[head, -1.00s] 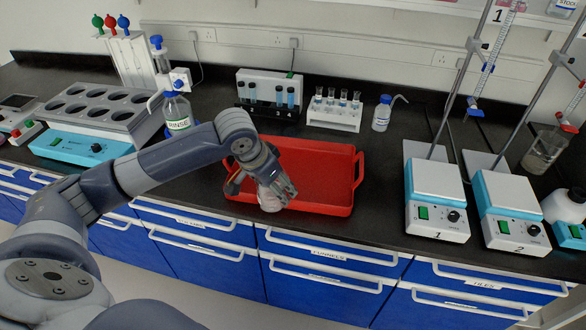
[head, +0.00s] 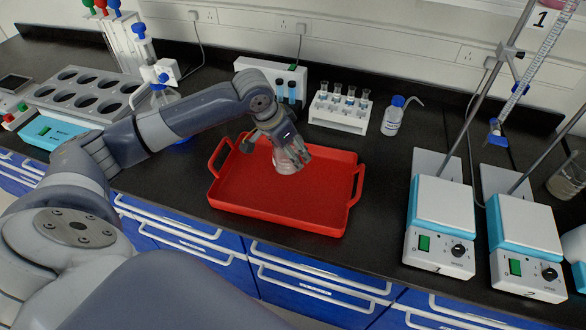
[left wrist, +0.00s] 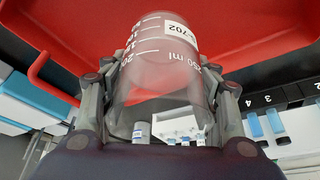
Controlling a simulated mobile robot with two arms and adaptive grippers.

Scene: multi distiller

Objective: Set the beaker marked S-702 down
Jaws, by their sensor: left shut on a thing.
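The clear beaker (head: 287,164), held by my left gripper (head: 291,150), is over the back middle part of the red tray (head: 265,205). In the left wrist view the beaker (left wrist: 160,75) fills the middle, with white volume marks and a white label of which "702" shows. The fingers of the left gripper (left wrist: 165,110) press on it from both sides. The red tray (left wrist: 245,35) lies behind it there. I cannot tell whether the beaker's base touches the tray floor. My right gripper is not in view.
A white rack of tubes (head: 340,108) and a wash bottle (head: 392,116) stand behind the tray. Two hotplates (head: 443,212) with stands are to the right. A block with round wells (head: 90,97) is at the left. The tray's front and right parts are bare.

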